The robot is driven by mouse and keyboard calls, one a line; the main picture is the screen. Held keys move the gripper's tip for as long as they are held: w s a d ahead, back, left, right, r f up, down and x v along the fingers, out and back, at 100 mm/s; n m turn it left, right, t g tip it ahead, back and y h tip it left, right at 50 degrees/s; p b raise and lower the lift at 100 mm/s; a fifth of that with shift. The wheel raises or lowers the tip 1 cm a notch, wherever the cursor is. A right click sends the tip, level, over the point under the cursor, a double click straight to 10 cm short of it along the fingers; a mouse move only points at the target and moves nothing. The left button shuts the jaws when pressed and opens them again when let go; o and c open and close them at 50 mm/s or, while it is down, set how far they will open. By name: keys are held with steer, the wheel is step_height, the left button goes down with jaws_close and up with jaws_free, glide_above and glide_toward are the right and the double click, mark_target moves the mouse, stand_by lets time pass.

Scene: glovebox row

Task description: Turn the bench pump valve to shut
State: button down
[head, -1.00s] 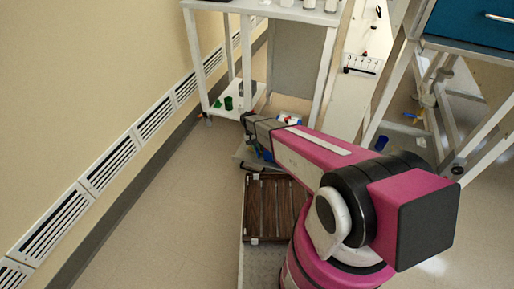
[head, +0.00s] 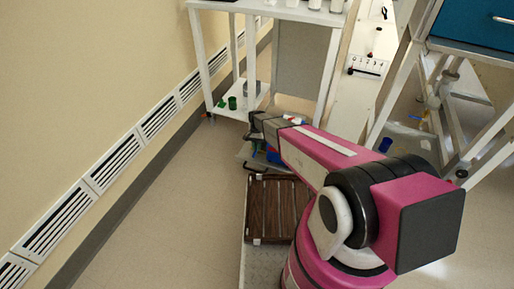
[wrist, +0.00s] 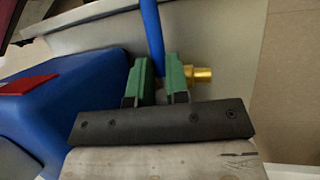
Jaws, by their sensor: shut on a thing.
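In the wrist view my gripper (wrist: 158,72) is shut on a blue lever (wrist: 152,28), which runs up and out of the frame between the green fingers. I take this lever to be the valve handle. A brass fitting (wrist: 200,76) sticks out just right of the fingers. A blue rounded body (wrist: 75,108), probably the pump, lies to the left with a red part (wrist: 28,85) on it. In the head view only a little blue (head: 272,155) shows by the end of my arm; the fingers and valve are hidden there. The valve's open or shut mark cannot be read.
A white bench (head: 290,12) with bottles stands ahead. A white panel with numbers (head: 367,67) is beyond my arm. A blue-drawer bench (head: 470,28) stands right. A brown slatted crate (head: 275,208) lies beside my arm. The floor at left is free up to the vented wall.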

stand_by(0.3)
steer(key=c, duration=1.1)
jaws_free()
steer(key=v, duration=1)
steer(key=shift+w+r, duration=0.2)
steer(key=shift+r, duration=0.15)
